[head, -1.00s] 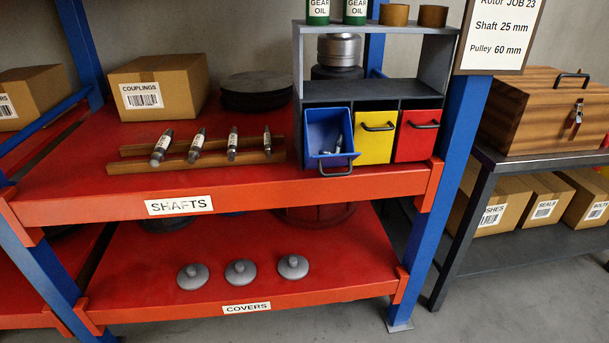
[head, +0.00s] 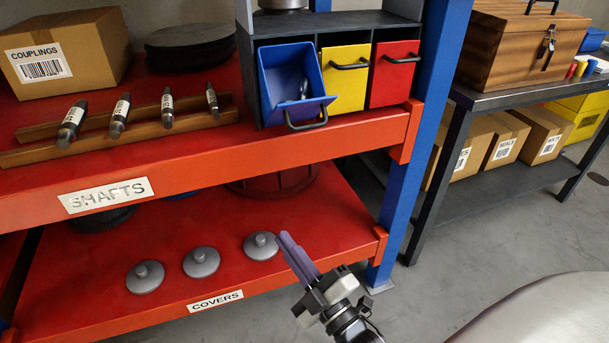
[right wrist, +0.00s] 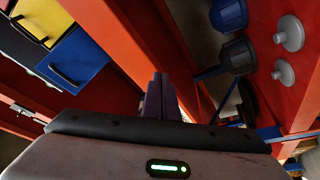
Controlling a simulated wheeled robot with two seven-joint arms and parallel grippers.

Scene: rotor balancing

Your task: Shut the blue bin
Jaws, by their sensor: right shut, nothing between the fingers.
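The blue bin (head: 284,76) is tilted out of the left slot of a dark cabinet on the upper red shelf. Its open top shows some small grey parts inside, and its dark handle (head: 306,124) hangs at the front near the shelf edge. It also shows in the right wrist view (right wrist: 74,60), at the upper left. My right gripper (head: 291,250) is shut and empty, in front of the lower shelf, below and apart from the bin. My left gripper is not in view.
The yellow bin (head: 344,80) and red bin (head: 395,75) sit shut beside the blue one. The orange shelf beam (head: 220,173) runs between my right gripper and the bin. A blue post (head: 411,150) stands to the right. Grey covers (head: 202,261) lie on the lower shelf.

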